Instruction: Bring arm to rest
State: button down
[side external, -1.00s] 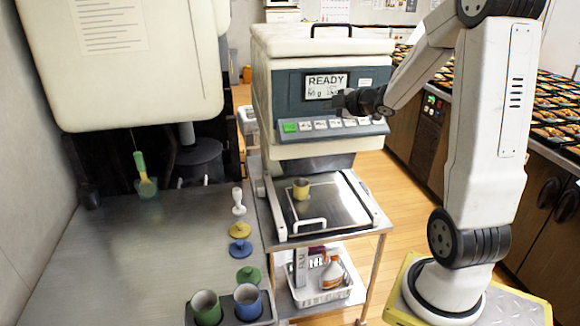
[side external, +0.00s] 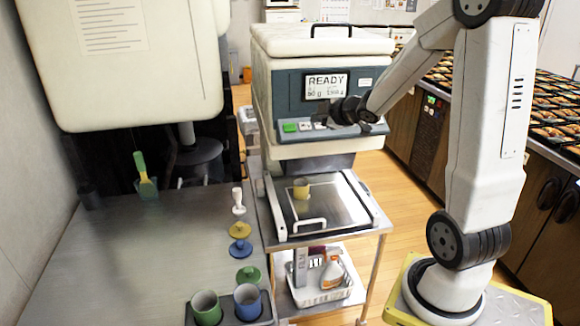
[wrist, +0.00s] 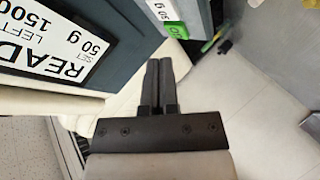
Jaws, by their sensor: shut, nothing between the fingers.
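My gripper (wrist: 159,85) is shut and empty in the wrist view, its two dark fingers together in front of the white and blue machine. In the side view my gripper (side external: 318,112) is in front of the machine's button panel, below the READY display (side external: 326,85). I cannot tell from these views whether it touches the panel. The display also shows large in the wrist view (wrist: 62,52). My arm reaches in from the right.
Green (side external: 206,308) and blue (side external: 248,301) cups sit in a dark holder on the steel counter (side external: 120,260). Lids and a white stamp-like piece (side external: 238,200) stand nearby. Trays of food (side external: 548,110) fill the right counter.

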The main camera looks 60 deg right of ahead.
jog(key=s+a+f+m+g+y, duration=0.1)
jog(key=s+a+f+m+g, duration=0.1)
jog(key=a, duration=0.6)
jog(key=s+a+f+m+g+y, duration=0.1)
jog(key=s+a+f+m+g, duration=0.2)
jog(key=a, duration=0.6)
jog(key=s+a+f+m+g+y, duration=0.1)
jog(key=s+a+f+m+g, duration=0.2)
jog(key=s+a+f, duration=0.3)
jog(key=a+f+g, duration=0.1)
jog(key=a+f, duration=0.1)
jog(key=a, duration=0.1)
jog(key=shift+g+y, duration=0.4)
